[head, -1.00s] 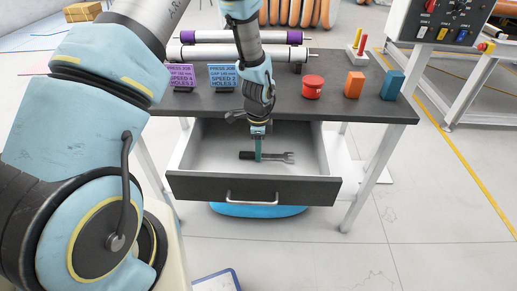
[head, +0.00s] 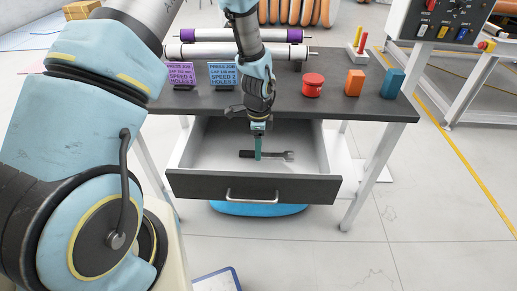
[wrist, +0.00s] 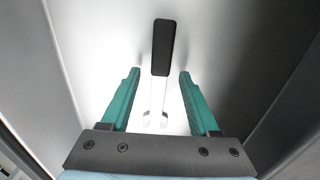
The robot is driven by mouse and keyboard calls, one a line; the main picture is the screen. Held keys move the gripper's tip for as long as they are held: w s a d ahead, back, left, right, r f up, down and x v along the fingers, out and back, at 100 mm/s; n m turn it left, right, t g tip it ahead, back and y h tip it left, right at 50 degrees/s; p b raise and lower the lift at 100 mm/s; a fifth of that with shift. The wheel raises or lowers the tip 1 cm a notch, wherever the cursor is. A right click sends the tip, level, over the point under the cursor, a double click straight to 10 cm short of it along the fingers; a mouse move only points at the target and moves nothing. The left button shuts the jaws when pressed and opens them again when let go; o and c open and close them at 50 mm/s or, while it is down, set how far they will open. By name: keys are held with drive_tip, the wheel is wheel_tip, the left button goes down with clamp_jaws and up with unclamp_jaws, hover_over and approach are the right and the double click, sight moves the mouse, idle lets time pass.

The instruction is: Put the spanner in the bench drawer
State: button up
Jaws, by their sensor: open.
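The spanner (head: 279,155) has a dark handle and a grey open-ended head. It lies flat on the floor of the open bench drawer (head: 251,189), with its head to the right. In the wrist view the spanner's black handle (wrist: 162,48) and pale shaft lie between my gripper's two green fingers. My gripper (head: 257,156) points down into the drawer over the middle of the spanner. In the wrist view my gripper (wrist: 157,88) is open, with a gap on each side of the spanner. The spanner's head is partly washed out by glare there.
The bench top (head: 300,109) above the drawer carries a red round container (head: 312,86), an orange block (head: 354,83), a blue block (head: 393,83) and two sign cards (head: 223,75). Rollers lie at the back. A blue object (head: 258,209) is on the floor below.

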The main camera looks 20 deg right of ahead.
wheel_tip(320, 180, up, 11)
drive_tip(key=b, duration=0.2)
drive_tip(key=w+a+r+n, duration=0.1)
drive_tip(key=a+r+n, duration=0.25)
drive_tip(key=a, duration=0.35)
drive_tip(key=w+a+r+n, duration=0.1)
drive_tip(key=a+r+n, duration=0.1)
drive_tip(key=a+n, duration=0.35)
drive_tip(key=s+a+r+n, duration=0.2)
drive_tip(key=a+n, duration=0.4)
drive_tip(key=a, duration=0.3)
drive_tip(key=s+a+r+n+t, duration=0.1)
drive_tip(key=s+a+r+n, duration=0.2)
drive_tip(key=a+n, duration=0.4)
drive_tip(key=shift+s+a+t, duration=0.3)
drive_tip(key=shift+s+a, duration=0.2)
drive_tip(key=shift+a, duration=0.35)
